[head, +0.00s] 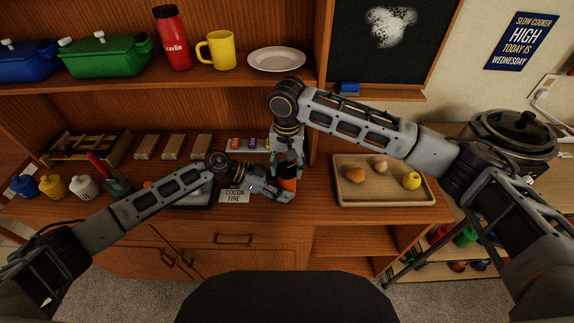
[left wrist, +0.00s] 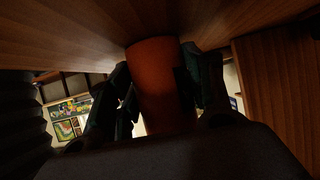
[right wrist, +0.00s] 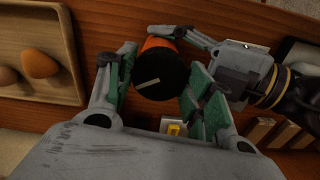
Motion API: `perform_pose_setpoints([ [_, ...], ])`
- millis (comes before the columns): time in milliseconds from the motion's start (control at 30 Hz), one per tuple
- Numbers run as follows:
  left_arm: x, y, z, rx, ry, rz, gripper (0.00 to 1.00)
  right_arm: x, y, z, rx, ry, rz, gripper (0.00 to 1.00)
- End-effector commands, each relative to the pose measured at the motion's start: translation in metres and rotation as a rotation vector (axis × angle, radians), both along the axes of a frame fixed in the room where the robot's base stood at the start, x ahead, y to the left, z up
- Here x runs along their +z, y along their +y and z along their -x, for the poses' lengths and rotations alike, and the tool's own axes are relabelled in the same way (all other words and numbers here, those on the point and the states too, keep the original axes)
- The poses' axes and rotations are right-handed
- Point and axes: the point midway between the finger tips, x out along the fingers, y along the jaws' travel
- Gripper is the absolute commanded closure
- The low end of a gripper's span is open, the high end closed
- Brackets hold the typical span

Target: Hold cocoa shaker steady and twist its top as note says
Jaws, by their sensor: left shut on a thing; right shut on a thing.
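The cocoa shaker (head: 288,184) stands on the counter, an orange cylinder with a black top (right wrist: 162,76) that bears one pale line. My left gripper (head: 284,192) is shut around its orange body, which fills the space between the fingers in the left wrist view (left wrist: 160,85). My right gripper (head: 288,167) comes down from above and is shut on the black top, a green-padded finger on each side in the right wrist view. The note (head: 235,194), a white card just left of the shaker, reads "COCOA FINE". Any marks around the top are hidden.
A wooden tray (head: 384,201) with eggs and a yellow fruit lies to the right. A slow cooker (head: 512,140) is at far right.

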Motion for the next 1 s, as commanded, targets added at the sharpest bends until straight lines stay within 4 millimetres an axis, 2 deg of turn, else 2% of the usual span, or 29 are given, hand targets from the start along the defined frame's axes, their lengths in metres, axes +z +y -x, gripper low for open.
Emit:
perform_pose_setpoints([
  [467,0.0000,0.0001,-0.0001,0.000,0.000,0.000,0.62,-0.0001,0.0000,0.0001,0.146,0.001,0.000,0.72],
  [1000,0.0000,0.0001,0.0000,0.000,0.000,0.000,0.62,-0.0001,-0.0004,0.0003,0.523,0.001,0.000,0.72],
])
